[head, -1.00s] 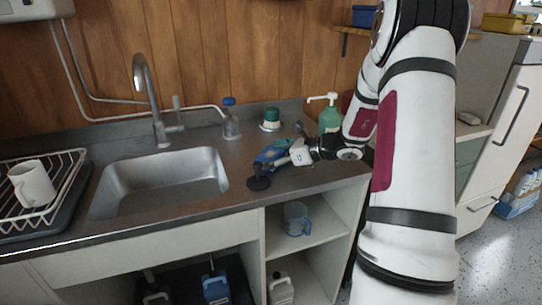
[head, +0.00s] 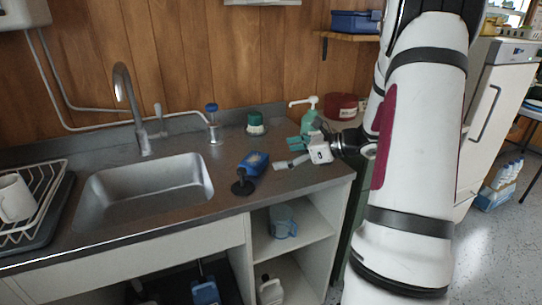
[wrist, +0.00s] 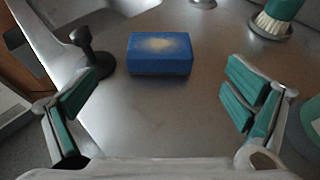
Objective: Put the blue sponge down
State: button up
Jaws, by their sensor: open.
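The blue sponge (head: 254,163) lies flat on the grey counter, right of the sink. It also shows in the wrist view (wrist: 160,58), a blue block with a pale worn patch on top. My gripper (head: 290,154) is open and empty, to the right of the sponge in the head view. In the wrist view its two teal-padded fingers (wrist: 160,98) are spread wide, with the sponge beyond them and touching neither.
A black sink plug (head: 242,186) stands close beside the sponge. The sink (head: 140,190) is to the left. A green-topped brush (head: 256,123) and a green pump bottle (head: 309,120) stand at the back. Bare counter lies before the sponge.

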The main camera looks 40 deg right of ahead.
jog(key=shift+v, duration=0.8)
jog(key=s+a+r+n+g, duration=0.3)
jog(key=a+n, duration=0.2)
jog(key=a, duration=0.3)
jog(key=s+a+r+n+g+y, duration=0.1)
jog(key=s+a+r+n+g, duration=0.15)
jog(key=a+n, duration=0.4)
jog(key=s+a+r+n+g, duration=0.2)
jog(key=s+a+n+g, duration=0.1)
jog(key=a, duration=0.7)
jog(key=s+a+n+h, duration=0.2)
jog(key=s+n+h, duration=0.1)
jog(key=s+n, duration=0.5)
jog(key=s+a+n+g+h, duration=0.1)
jog(key=s+a+n+h, duration=0.1)
jog(key=s+n+h, duration=0.2)
jog(key=s+n, duration=0.3)
jog(key=s, duration=0.4)
jog(key=shift+s+n, duration=0.35)
jog(key=shift+s, duration=0.05)
jog(key=shift+a+r, duration=0.1)
